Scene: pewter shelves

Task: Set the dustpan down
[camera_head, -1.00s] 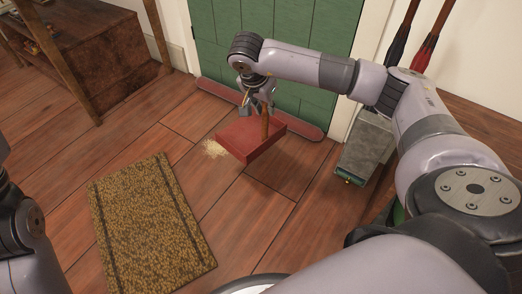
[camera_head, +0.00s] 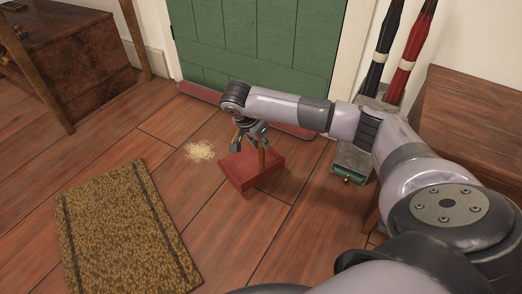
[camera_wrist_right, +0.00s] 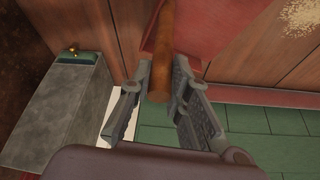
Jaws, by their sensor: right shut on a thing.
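The red dustpan (camera_head: 250,171) is at or just above the wooden floor in front of the green door; I cannot tell whether it touches. Its brown wooden handle (camera_head: 262,158) rises from it. My right gripper (camera_head: 253,138) is shut on the handle. In the right wrist view the handle (camera_wrist_right: 162,60) stands between the fingers of the right gripper (camera_wrist_right: 160,92), with part of the red pan (camera_wrist_right: 215,25) beyond. My left gripper is not in view.
A pile of pale crumbs (camera_head: 200,151) lies left of the dustpan. A patterned mat (camera_head: 125,235) is at the lower left. A grey stand (camera_head: 352,163) with umbrellas is on the right. The green door (camera_head: 260,45) is behind. Bare floor lies between.

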